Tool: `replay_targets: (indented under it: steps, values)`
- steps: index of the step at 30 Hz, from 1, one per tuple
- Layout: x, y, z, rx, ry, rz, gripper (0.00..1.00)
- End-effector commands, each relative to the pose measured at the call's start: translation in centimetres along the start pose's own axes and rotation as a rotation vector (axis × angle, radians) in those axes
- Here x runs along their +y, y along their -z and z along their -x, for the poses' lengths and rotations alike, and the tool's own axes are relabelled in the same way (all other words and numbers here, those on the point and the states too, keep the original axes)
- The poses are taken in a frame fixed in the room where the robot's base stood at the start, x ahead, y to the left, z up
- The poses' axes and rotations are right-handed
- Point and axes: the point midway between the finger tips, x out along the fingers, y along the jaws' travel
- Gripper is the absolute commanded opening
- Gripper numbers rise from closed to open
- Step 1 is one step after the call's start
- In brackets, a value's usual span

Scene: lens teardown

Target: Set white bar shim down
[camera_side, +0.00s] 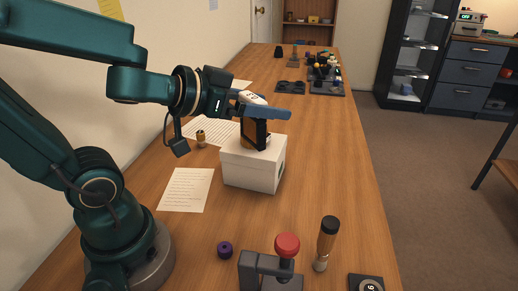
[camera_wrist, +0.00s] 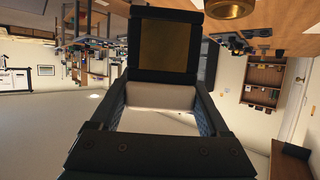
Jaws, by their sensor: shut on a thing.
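The white bar shim (camera_side: 253,98) is held in my gripper (camera_side: 272,110), its upper part showing above the near blue finger. The wrist view, which is upside down, shows the pale bar (camera_wrist: 160,97) spanning between the blue finger pads, and my gripper (camera_wrist: 165,112) is shut on it. A black holder with an amber face (camera_side: 255,134) stands upright on a white box (camera_side: 252,168) just under the fingers. The holder also shows in the wrist view (camera_wrist: 165,45), past the bar. I cannot tell whether the bar touches the holder.
A brass cylinder (camera_side: 201,138) and paper sheets (camera_side: 187,190) lie left of the box. A purple ring (camera_side: 225,250), a red-knobbed press (camera_side: 287,245) and a wood-handled tool (camera_side: 327,242) are at the front. Dark trays (camera_side: 291,88) stand farther back. Table right of the box is clear.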

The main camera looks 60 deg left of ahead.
Motion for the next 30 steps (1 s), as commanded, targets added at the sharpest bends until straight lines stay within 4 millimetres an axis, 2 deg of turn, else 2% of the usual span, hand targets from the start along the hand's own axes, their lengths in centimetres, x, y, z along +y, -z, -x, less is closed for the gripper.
replay_targets:
  steps: [9, 23, 30]
  values:
    - [1.7, 1.3, -0.3, 0.002, -0.021, -0.011, 0.24]
    - [2.2, 3.2, -0.4, 0.003, 0.046, 0.018, 0.24]
    - [1.3, 4.4, 0.0, 0.002, 0.172, 0.070, 0.24]
